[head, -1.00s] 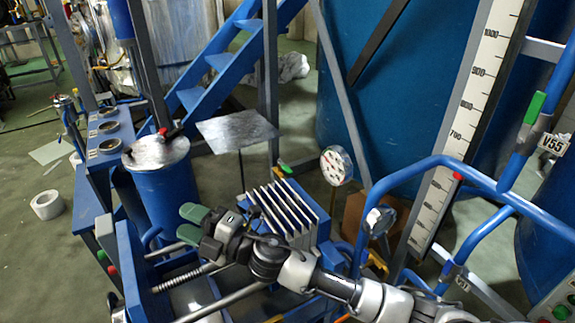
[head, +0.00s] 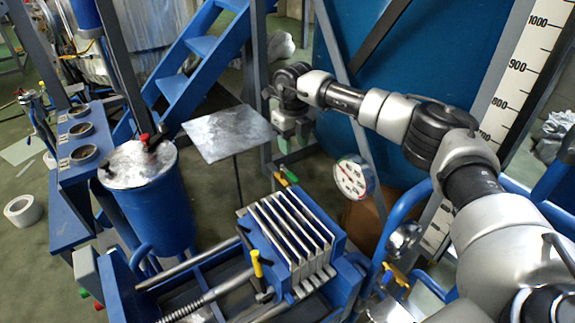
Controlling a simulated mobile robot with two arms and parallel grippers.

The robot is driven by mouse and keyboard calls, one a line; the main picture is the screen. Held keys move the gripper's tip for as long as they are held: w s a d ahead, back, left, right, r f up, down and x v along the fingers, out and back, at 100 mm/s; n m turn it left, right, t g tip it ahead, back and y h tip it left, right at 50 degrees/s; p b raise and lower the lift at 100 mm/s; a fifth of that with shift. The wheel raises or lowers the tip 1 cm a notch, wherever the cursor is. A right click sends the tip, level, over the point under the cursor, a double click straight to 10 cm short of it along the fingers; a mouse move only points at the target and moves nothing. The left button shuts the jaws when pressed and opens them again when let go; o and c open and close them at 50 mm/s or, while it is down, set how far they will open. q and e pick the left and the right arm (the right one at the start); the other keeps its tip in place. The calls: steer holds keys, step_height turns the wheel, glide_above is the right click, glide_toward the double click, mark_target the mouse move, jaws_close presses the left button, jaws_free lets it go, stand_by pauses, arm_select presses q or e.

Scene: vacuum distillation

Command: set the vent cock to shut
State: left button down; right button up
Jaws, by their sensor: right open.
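I cannot tell for sure which handle is the vent cock. A small green and yellow handle (head: 286,174) shows behind the grey-plated block, near the dial gauge (head: 351,177). A black handle with a red part (head: 147,141) sits on the lid of the blue vessel (head: 158,205). My right gripper (head: 291,141), with green fingers, points down above and behind the green and yellow handle, apart from it in the picture. It is open and nothing shows between its fingers. My left gripper is out of view.
The plated block (head: 290,232) with a yellow-tipped lever (head: 257,264) fills the front middle. A square metal plate on a stand (head: 227,133) is left of my gripper. Blue stairs (head: 190,65) and a blue tank (head: 410,50) stand behind. Blue pipes (head: 540,212) are at right.

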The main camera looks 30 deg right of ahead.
glide_above(293, 177)
steer(key=f, duration=0.2)
steer(key=f+p, duration=0.1)
steer(key=f, duration=0.1)
steer(key=shift+s+f, duration=0.2)
steer(key=shift+f, duration=0.05)
steer(key=f, duration=0.3)
steer(key=shift+w, duration=0.3)
step_height(293, 177, down, 2)
steer(key=shift+s+f, duration=0.1)
steer(key=shift+f, duration=0.15)
steer(key=shift+c, duration=0.7)
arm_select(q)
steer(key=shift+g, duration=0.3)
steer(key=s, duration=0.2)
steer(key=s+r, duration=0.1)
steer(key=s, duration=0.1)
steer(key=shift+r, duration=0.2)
arm_select(e)
jaws_close()
